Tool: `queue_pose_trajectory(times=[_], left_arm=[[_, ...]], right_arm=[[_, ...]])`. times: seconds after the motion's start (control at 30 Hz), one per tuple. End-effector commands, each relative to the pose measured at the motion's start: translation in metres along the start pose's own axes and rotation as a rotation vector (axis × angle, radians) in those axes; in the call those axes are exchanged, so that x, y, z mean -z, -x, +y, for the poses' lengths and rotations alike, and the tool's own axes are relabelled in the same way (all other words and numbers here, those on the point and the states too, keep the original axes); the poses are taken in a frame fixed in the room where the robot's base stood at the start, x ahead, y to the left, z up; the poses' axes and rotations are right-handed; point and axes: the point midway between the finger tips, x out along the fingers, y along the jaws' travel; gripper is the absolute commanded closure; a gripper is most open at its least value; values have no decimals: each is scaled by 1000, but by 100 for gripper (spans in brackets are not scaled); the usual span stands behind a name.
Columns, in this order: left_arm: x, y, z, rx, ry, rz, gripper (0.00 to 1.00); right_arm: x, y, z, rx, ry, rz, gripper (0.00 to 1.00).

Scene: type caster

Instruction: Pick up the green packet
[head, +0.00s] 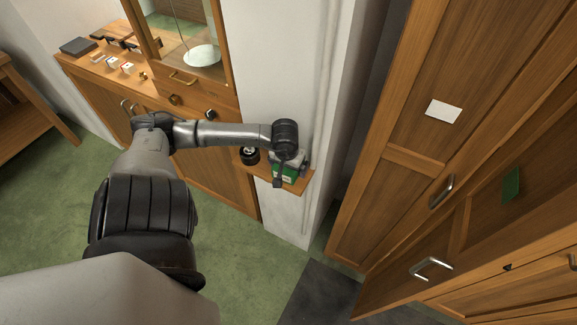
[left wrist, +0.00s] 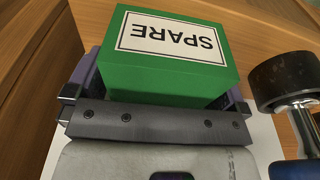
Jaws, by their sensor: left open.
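The green packet (head: 288,177) is a box-like block on a small wooden shelf (head: 303,187) fixed to the white wall pillar. In the left wrist view the packet (left wrist: 165,80) shows a white label reading "SPARE", upside down. My left gripper (head: 291,170) is over the packet, pointing down at it. In the left wrist view my left gripper (left wrist: 162,90) is open, with one finger on each side of the packet. I cannot tell whether the fingers touch it. The gripper hides part of the packet in the head view. My right gripper is not in view.
A black-topped object with a metal stem (left wrist: 285,82) stands close beside the packet; it also shows in the head view (head: 250,156). A wooden cabinet (head: 215,170) is left of the pillar. Tall wooden cabinets (head: 400,130) stand right, one door (head: 415,270) ajar.

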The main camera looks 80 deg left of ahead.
Motion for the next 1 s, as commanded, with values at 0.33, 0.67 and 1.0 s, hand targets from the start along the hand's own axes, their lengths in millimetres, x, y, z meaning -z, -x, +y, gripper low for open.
queue_pose_trajectory(times=[0.33,0.67,1.0], left_arm=[[0,-1,0,0,0,0,22],[0,-1,0,0,1,0,54],[0,-1,0,0,1,0,86]], right_arm=[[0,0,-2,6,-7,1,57],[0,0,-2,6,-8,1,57],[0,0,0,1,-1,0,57]])
